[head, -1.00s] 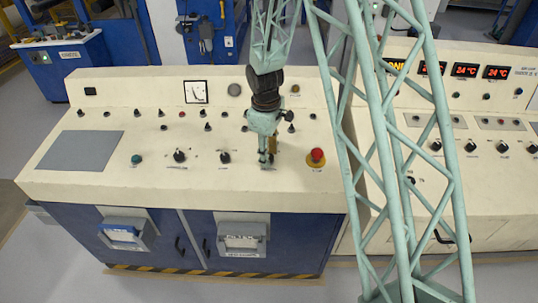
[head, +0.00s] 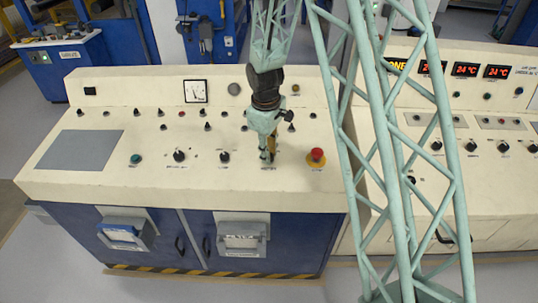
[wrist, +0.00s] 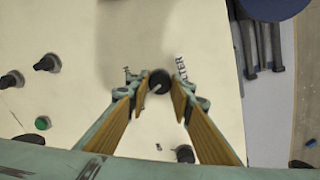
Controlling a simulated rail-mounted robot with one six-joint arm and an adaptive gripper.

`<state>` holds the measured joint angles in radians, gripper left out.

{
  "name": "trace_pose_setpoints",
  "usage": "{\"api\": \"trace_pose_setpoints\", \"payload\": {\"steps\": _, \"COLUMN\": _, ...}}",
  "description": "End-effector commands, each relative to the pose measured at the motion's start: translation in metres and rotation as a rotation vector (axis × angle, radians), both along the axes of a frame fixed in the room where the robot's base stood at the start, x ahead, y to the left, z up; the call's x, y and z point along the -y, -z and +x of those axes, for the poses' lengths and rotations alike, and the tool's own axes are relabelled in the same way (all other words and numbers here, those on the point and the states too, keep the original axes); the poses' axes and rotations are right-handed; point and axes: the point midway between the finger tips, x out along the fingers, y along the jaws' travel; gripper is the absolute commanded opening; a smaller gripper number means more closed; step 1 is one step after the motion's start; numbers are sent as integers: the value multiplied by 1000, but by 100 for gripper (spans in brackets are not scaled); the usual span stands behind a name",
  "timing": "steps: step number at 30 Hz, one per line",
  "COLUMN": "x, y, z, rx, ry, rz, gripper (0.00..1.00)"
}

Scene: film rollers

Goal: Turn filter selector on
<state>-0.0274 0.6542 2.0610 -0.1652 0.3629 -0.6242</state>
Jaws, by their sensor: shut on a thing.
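The filter selector is a small round black knob (wrist: 159,82) with a pale pointer line, in the middle of the wrist view. A "FILTER" label (wrist: 181,68), partly covered, is printed on the panel just right of it. My gripper (wrist: 158,92) has its two tan-padded fingers on either side of the knob, shut on it. In the head view my gripper (head: 267,156) points down at the front row of the cream console (head: 110,185). There it hides the knob. The pointer line slants toward the lower left in the wrist view.
A red emergency button (head: 317,156) stands close right of my gripper. A black knob (head: 224,157) is close left, with another knob (head: 179,155) and a green button (head: 136,158) farther left. Several switches line the row behind.

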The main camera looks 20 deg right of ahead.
Motion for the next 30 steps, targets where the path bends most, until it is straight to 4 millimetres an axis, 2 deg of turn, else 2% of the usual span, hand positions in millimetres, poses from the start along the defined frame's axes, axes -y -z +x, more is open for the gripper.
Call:
{"api": "trace_pose_setpoints", "payload": {"steps": 8, "x": 0, "y": 1, "z": 1, "rx": 8, "ry": 177, "rz": 17, "gripper": 10}}
{"api": "trace_pose_setpoints", "payload": {"steps": 30, "x": 0, "y": 1, "z": 1, "rx": 26, "ry": 797, "rz": 77, "gripper": 10}}
